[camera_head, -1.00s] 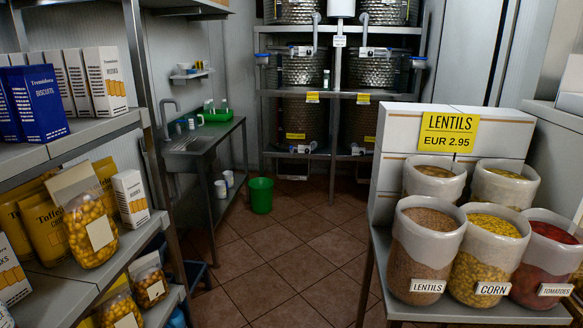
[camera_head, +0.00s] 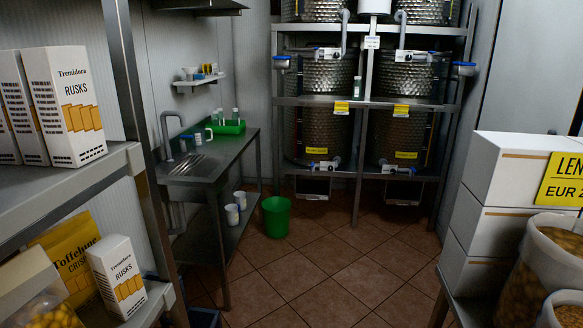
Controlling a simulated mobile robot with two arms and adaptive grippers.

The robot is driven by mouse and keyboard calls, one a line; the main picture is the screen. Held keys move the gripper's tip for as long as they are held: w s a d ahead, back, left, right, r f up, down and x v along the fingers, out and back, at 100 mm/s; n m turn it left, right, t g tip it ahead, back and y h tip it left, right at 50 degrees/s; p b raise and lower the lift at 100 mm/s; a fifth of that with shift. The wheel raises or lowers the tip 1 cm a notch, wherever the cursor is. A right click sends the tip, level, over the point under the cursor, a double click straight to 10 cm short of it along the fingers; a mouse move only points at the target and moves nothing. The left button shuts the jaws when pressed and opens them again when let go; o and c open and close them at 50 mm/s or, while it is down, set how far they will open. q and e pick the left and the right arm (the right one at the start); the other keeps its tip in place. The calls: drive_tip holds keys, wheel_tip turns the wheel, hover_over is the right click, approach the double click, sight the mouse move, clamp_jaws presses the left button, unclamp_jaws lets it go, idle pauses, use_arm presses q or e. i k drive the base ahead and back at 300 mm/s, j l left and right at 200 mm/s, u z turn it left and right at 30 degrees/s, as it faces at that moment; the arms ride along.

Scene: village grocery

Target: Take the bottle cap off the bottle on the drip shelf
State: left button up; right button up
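A small pale bottle (camera_head: 357,86) stands on the metal tank rack, between the two upper tanks; at this distance I cannot make out its cap. Two more small bottles, a left one (camera_head: 221,115) and a right one (camera_head: 236,114), stand at the green tray (camera_head: 229,128) on the sink counter. I cannot tell for certain which surface is the drip shelf. Neither of my grippers shows in the head view.
The sink counter (camera_head: 216,152) stands along the left wall, with a green bucket (camera_head: 276,217) on the floor beside it. The tank rack (camera_head: 366,105) spans the back. Goods shelves (camera_head: 95,172) flank the left, stacked white boxes (camera_head: 505,172) the right. Tiled floor between is clear.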

sight(356, 92)
drive_tip(key=i+l, duration=0.15)
drive_tip(key=i, duration=0.35)
drive_tip(key=i+l, duration=0.15)
drive_tip(key=i, duration=0.3)
drive_tip(key=i+l+u, duration=0.1)
drive_tip(key=i, duration=0.4)
drive_tip(key=i+l, duration=0.2)
drive_tip(key=i, duration=0.3)
